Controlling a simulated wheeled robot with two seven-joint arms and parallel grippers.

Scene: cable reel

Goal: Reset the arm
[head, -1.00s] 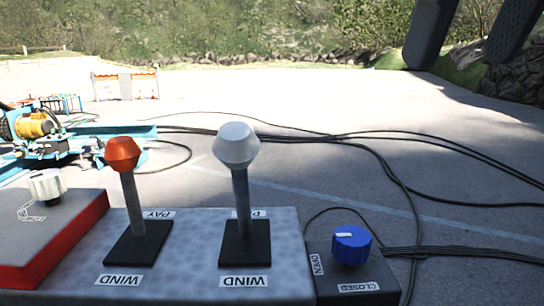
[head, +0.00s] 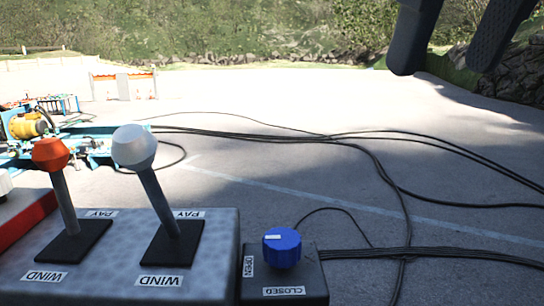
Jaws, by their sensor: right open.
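My right gripper (head: 452,52) hangs at the top right, its two dark fingers apart with nothing between them. It is high above the ground and well clear of the controls. The left gripper is not in view. A grey control box (head: 215,268) stands at the lower left. It carries a red-knobbed lever (head: 51,155) and a white-knobbed lever (head: 133,147), both leaning left in the picture, with PAY and WIND labels. A blue knob (head: 282,248) sits on a dark box beside it, with OPEN and CLOSED labels.
A red-sided box (head: 28,222) is cut off at the left edge. Blue and yellow machinery (head: 28,125) stands behind it. Black cables (head: 385,170) run across the paved ground. A barrier (head: 123,85) stands farther back. The paving at right is mostly open.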

